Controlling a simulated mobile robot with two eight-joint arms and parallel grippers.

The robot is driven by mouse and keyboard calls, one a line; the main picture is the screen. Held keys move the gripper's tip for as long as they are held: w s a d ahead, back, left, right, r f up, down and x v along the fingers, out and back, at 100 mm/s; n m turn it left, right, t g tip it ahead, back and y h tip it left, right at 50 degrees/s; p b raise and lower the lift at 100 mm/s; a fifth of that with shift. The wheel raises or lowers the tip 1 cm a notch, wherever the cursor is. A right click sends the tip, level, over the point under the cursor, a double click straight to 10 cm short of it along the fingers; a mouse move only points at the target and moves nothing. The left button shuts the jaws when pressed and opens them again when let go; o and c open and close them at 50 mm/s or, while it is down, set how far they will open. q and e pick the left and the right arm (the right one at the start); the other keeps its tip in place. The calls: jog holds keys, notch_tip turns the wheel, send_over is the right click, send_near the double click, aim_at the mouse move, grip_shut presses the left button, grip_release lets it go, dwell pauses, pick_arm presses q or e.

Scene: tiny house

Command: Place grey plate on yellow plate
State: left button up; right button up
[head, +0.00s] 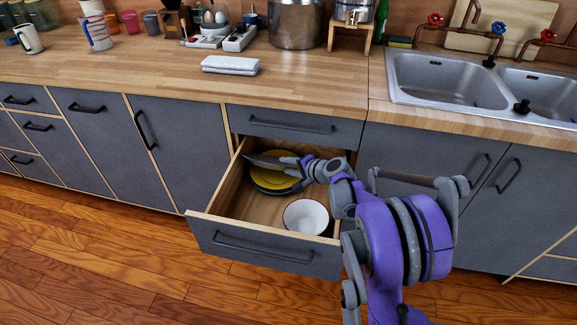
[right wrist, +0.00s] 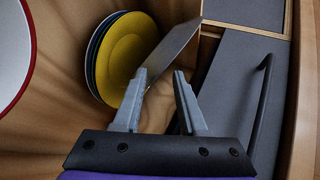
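The yellow plate (head: 268,181) lies in the open drawer on top of darker plates; it also shows in the right wrist view (right wrist: 128,50). The grey plate (head: 262,160) is tilted above the yellow plate and covers part of it. In the right wrist view the grey plate (right wrist: 170,50) appears nearly edge-on, close to my left-hand finger. My right gripper (right wrist: 160,74) has its fingers spread, with a clear gap between the tips. I cannot tell whether a finger touches the grey plate. My left gripper is not in view.
A white bowl with a red rim (head: 306,216) sits in the drawer (head: 236,204), near its front right. A closed drawer (head: 290,124) is just above. The wooden counter (head: 150,65) holds folded towels (head: 230,65), and a steel sink (head: 445,80) is at right.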

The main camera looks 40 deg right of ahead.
dwell(0.5)
jog(key=r+p+v, duration=0.1)
jog(key=p+v, duration=0.2)
jog(key=v, duration=0.9)
jog(key=shift+r+p, duration=0.2)
jog(key=shift+p, duration=0.1)
dwell(0.3)
